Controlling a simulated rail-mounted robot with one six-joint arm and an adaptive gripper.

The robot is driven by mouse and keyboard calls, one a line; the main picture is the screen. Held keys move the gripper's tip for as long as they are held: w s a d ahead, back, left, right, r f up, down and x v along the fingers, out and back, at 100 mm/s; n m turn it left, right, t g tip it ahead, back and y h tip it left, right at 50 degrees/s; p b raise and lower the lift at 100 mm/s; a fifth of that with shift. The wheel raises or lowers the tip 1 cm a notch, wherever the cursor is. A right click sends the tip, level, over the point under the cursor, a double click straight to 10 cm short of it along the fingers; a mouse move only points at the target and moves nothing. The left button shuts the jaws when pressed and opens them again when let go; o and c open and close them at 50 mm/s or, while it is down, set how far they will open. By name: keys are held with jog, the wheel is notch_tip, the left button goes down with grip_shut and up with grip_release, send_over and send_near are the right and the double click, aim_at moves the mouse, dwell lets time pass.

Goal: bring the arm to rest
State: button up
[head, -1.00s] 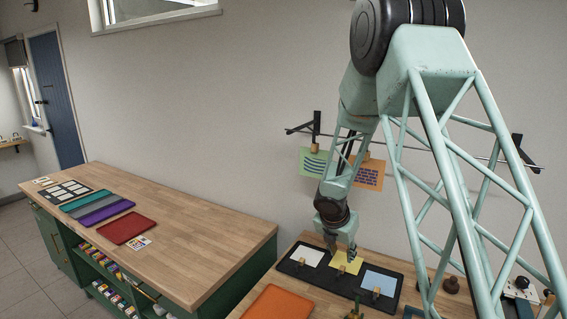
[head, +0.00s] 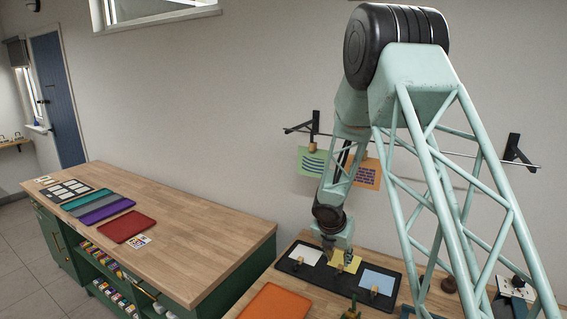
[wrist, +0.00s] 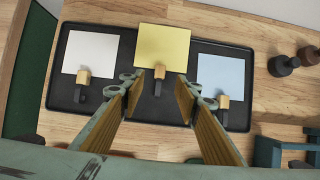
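My gripper (wrist: 158,95) is open in the wrist view, its two wood-faced fingers spread apart with nothing held between them. It points down at the middle of a black tray (wrist: 60,97). A yellow card (wrist: 162,45) lies there with a wood-and-black clip (wrist: 158,80) at its near edge, showing between the fingers and apart from them. In the head view my gripper (head: 340,257) hangs over the yellow card and partly covers it. My arm is bent down over the bench.
A white card (head: 304,255) and a pale blue card (head: 379,281) flank the yellow one, each with a clip. An orange mat (head: 272,303) lies in front. Two patterned sheets hang on a wall rail (head: 465,158) behind my arm. A long green bench (head: 200,245) stands left.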

aim_at(340, 267)
jog(key=shift+b+x, duration=1.8)
jog(key=shift+x, duration=2.05)
jog(key=c, duration=0.8)
jog(key=shift+r, duration=0.2)
jog(key=shift+c, duration=0.4)
jog(key=shift+r+p, duration=3.35)
